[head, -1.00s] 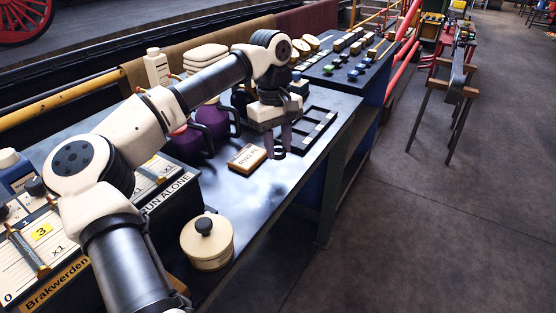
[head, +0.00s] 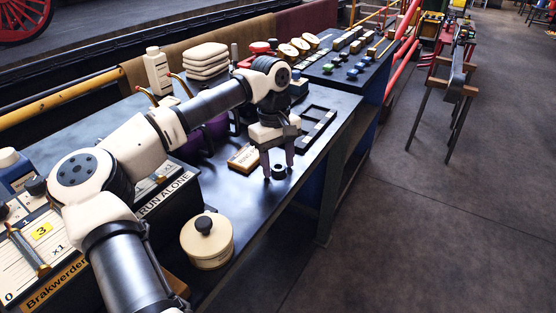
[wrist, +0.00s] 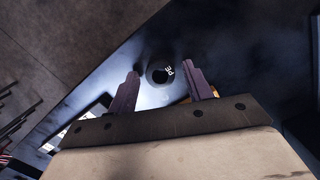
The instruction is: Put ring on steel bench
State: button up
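A small dark ring (head: 279,171) appears to rest on the dark steel bench (head: 258,198), near its front edge. My gripper (head: 278,169) points down over the bench with its two purple fingers apart, one on each side of the ring. In the wrist view the ring (wrist: 158,73) lies between the open fingertips, with visible gaps to both. I cannot tell the exact height of the fingertips above the bench.
A box with lettering (head: 243,158) lies just left of my gripper. A black slotted tray (head: 318,122) is behind on the right. A cream lidded pot (head: 207,242) stands at the front. The bench between pot and ring is clear.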

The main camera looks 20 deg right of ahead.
aim_at(274, 163)
notch_tip(274, 163, up, 12)
jog(key=w, duration=0.1)
jog(key=shift+w+a+r, duration=0.15)
jog(key=shift+w+a, duration=0.05)
dwell(0.4)
